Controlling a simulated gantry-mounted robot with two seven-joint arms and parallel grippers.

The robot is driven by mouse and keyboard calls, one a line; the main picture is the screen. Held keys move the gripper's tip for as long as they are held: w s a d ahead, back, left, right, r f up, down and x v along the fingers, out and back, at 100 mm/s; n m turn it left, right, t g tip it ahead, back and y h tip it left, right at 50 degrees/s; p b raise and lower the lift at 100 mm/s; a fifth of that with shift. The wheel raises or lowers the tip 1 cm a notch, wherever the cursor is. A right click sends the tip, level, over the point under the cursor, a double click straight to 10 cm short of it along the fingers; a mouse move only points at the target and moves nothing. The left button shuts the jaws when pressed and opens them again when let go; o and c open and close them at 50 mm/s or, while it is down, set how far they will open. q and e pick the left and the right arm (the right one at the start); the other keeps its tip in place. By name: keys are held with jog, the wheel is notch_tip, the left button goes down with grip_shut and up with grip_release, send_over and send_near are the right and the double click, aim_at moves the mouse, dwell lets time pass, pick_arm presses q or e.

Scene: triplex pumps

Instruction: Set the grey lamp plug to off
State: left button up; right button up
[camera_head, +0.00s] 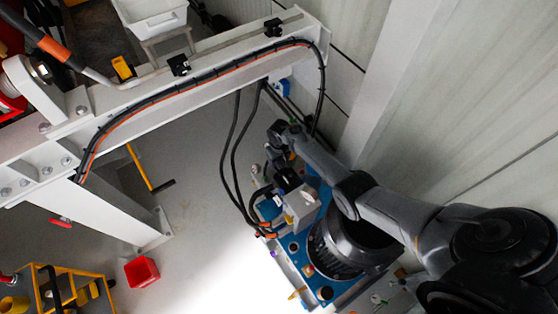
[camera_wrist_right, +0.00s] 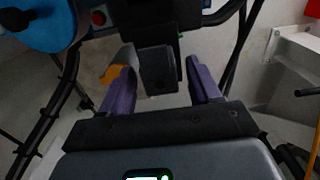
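My right gripper (camera_wrist_right: 162,80) is open in the right wrist view, its two purple fingers spread apart. A dark grey block (camera_wrist_right: 157,70) shows between the fingers, with a gap to the right finger; I cannot tell whether it touches either one. A lighter grey rounded piece (camera_wrist_right: 127,58) with an orange-yellow part is by the left fingertip. I cannot tell which of these, if either, is the grey lamp plug. In the head view my right arm reaches over the blue pump unit (camera_head: 293,246); its gripper is small and indistinct there. My left gripper is not in view.
Black hoses (camera_head: 235,150) hang beside the pump unit. A white steel beam (camera_head: 190,85) with cables crosses the upper left. A red bin (camera_head: 141,271) and yellow cart (camera_head: 70,290) stand lower left. Open floor lies between the bin and pump. A blue round part (camera_wrist_right: 45,25) shows in the wrist view.

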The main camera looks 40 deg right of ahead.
jog(key=shift+r+p, duration=0.4)
jog(key=shift+r, duration=0.25)
notch_tip(320, 180, up, 9)
jog(key=p, duration=0.4)
jog(key=shift+f, duration=0.15)
jog(key=shift+r, duration=0.4)
